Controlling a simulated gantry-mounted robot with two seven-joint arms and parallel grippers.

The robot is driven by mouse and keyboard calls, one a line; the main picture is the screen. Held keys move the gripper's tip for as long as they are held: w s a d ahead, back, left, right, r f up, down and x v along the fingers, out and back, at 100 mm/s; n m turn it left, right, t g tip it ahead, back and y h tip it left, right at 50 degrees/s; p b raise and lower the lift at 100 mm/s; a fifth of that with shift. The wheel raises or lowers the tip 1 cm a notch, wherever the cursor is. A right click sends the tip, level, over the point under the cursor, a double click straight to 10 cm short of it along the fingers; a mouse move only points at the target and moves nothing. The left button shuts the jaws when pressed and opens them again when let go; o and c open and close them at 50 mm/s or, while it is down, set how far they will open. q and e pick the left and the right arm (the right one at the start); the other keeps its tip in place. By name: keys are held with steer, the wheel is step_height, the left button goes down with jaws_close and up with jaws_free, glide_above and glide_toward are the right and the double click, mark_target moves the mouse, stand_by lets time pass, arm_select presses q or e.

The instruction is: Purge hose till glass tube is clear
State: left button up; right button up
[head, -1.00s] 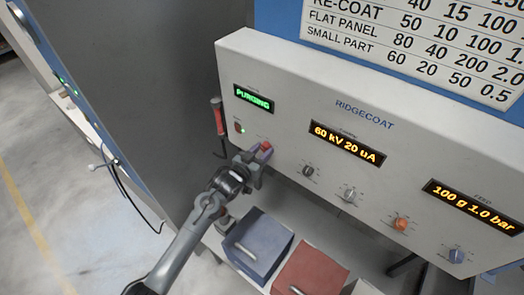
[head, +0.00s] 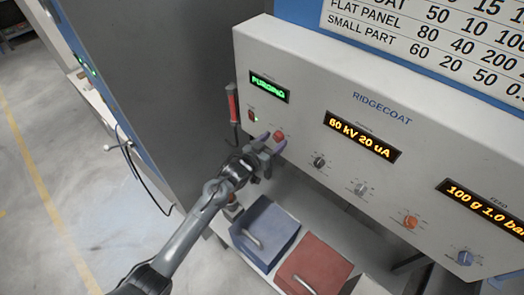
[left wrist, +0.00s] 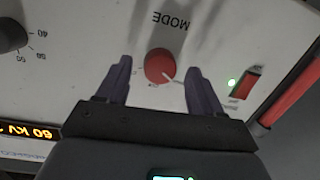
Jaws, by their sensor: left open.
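The red mode knob (head: 279,135) is on the lower left of the white control panel. My left gripper (head: 272,146) is open in front of it. In the left wrist view, the two purple fingers of the gripper (left wrist: 158,80) stand on either side of the knob (left wrist: 160,66), with gaps showing. The display (head: 270,88) reads PURGING in green. The upright tube (head: 233,103) at the panel's left end looks red along most of its length. It also shows in the left wrist view (left wrist: 292,95). My right gripper is out of view.
A red rocker switch with a lit green lamp (left wrist: 232,83) is beside the knob. More knobs (head: 361,190) line the panel's lower edge. A blue box (head: 266,232) and a red box (head: 312,266) stand below. Open floor is at the left.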

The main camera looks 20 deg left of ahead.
arm_select(q)
steer(key=f+b+v, duration=0.1)
steer(key=v, duration=0.9)
steer(key=shift+r+b, duration=0.4)
steer(key=shift+r, duration=0.1)
steer(key=s+d+f+n+g+y+p, duration=0.1)
steer(key=s+d+f+g+p, duration=0.15)
steer(key=s, duration=0.55)
steer(key=s+d+f+g+p, duration=0.15)
steer(key=s+f, duration=0.25)
steer(key=s, duration=0.4)
steer(key=s+a+r+g+y, duration=0.1)
steer(key=s+g, duration=0.3)
steer(key=s, duration=0.4)
steer(key=s+a+r+m+g+y+p, duration=0.1)
steer(key=s+g, duration=0.3)
steer(key=s, duration=0.4)
steer(key=shift+s+a+g+y, duration=0.35)
steer(key=shift+s+g+y, duration=0.05)
steer(key=shift+y, duration=0.1)
